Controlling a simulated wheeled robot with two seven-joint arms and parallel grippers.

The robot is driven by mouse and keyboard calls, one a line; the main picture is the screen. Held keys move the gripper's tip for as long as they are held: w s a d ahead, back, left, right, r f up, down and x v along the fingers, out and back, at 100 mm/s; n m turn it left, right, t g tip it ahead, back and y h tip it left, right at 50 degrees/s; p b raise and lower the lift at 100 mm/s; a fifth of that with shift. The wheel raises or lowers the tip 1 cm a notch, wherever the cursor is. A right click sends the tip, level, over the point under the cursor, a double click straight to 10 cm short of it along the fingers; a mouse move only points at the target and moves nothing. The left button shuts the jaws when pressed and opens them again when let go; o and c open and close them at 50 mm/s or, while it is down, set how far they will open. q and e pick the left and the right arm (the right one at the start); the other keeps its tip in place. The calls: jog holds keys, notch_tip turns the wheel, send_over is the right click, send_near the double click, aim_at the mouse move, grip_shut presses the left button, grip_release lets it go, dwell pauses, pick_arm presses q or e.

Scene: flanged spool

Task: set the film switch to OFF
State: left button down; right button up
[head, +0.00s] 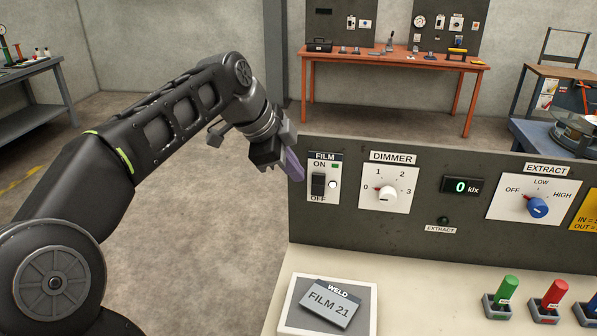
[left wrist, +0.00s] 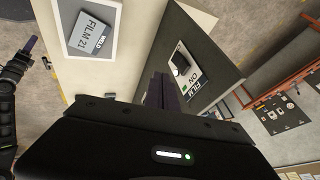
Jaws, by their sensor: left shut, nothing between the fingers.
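The film switch (head: 318,184) is a black rocker on a white plate at the left end of the dark panel. ON is printed above it beside a small green mark, and OFF below. A small white round spot sits right of the rocker. I cannot tell which way the rocker is tipped. My left gripper (head: 296,173) is shut and empty, its purple fingertips just left of the plate's upper part. In the left wrist view the fingers (left wrist: 160,88) point toward the panel beside the switch (left wrist: 181,57). Part of my right arm and gripper (left wrist: 32,44) shows there at the left edge.
The panel also carries a dimmer knob (head: 386,193), a klx display (head: 463,187) reading 0, and a blue extract knob (head: 537,207). Below, on the pale bench top (head: 420,300), lie a FILM 21 tag (head: 331,304) on a tray and coloured handles (head: 508,288).

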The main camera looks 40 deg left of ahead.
pick_arm(q)
send_near(321, 195)
notch_tip(321, 195, down, 3)
jog(key=s+d, duration=0.1)
jog(key=d, duration=0.1)
jog(key=w, duration=0.1)
jog(key=w+a+f+p, duration=0.1)
jog(key=w, duration=0.1)
jog(key=shift+w+a+f, duration=0.3)
